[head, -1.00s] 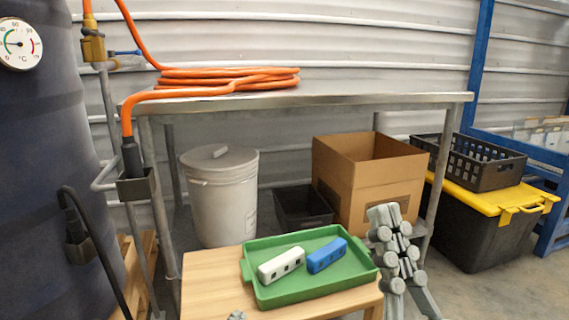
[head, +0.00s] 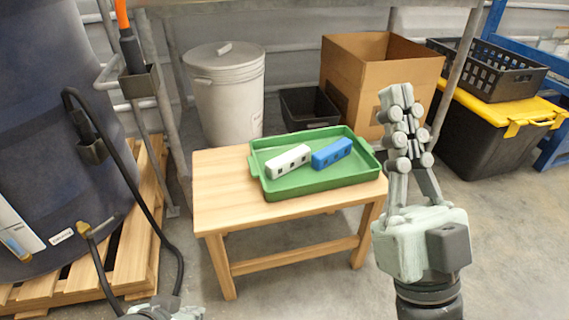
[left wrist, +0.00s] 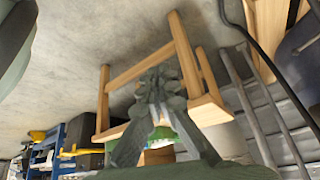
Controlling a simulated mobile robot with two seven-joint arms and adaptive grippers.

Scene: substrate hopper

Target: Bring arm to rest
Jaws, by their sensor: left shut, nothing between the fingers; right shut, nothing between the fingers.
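My right gripper (head: 393,97) stands upright at the right of the head view, its fingers shut and empty, in front of the cardboard box and right of the green tray (head: 322,186). My left gripper (head: 165,308) shows only in part at the bottom edge of the head view, left of the wooden table (head: 222,196). In the left wrist view its fingers (left wrist: 158,84) are closed together with nothing between them, with the wooden table behind them. The tray lies on the table and holds a white block (head: 289,161) and a blue block (head: 332,153).
A dark tank (head: 50,130) on a pallet (head: 150,215) stands at the left, with a black hose (head: 135,205) hanging beside it. A white bucket (head: 228,100), cardboard box (head: 365,60) and yellow-lidded bin (head: 480,140) stand behind. The floor in front of the table is clear.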

